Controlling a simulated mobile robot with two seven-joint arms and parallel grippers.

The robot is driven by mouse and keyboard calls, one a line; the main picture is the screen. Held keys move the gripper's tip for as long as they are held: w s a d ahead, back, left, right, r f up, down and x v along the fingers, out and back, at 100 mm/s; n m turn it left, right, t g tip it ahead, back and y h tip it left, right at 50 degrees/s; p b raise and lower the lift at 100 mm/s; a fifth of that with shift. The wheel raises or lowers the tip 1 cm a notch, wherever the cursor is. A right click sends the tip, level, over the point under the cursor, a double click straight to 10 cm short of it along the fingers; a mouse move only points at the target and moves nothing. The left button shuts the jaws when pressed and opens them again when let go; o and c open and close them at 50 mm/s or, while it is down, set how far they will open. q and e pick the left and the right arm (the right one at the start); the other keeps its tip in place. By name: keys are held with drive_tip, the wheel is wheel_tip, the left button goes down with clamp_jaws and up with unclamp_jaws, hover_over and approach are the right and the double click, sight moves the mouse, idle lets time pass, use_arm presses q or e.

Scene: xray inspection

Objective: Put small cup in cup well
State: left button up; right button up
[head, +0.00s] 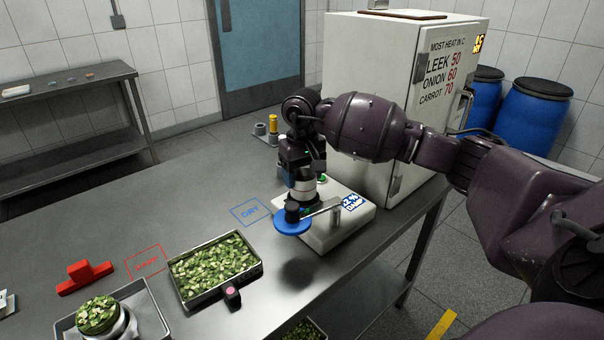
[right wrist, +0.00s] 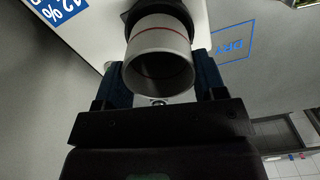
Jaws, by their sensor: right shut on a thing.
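The small cup (right wrist: 158,62) is pale with a thin red line around it, and its open mouth shows in the right wrist view. My right gripper (right wrist: 160,82) is shut on it, with one blue finger on each side. In the head view the cup (head: 303,189) is at my right gripper (head: 299,176), over the white device (head: 342,230) labelled 12% damp. A blue disc (head: 291,226) with a dark knob is at the device's front left. My left gripper is not in view.
A white cabinet (head: 375,90) stands behind the device. The bench by the blue DRY outline (head: 251,212) is clear.

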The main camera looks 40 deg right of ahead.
drive_tip(key=shift+f, duration=0.35)
drive_tip(key=shift+f+b, duration=0.4)
drive_tip(key=shift+f, duration=0.25)
drive_tip(key=o, duration=0.9)
drive_tip(key=shift+r, duration=0.1)
drive_tip(key=shift+o, duration=0.4)
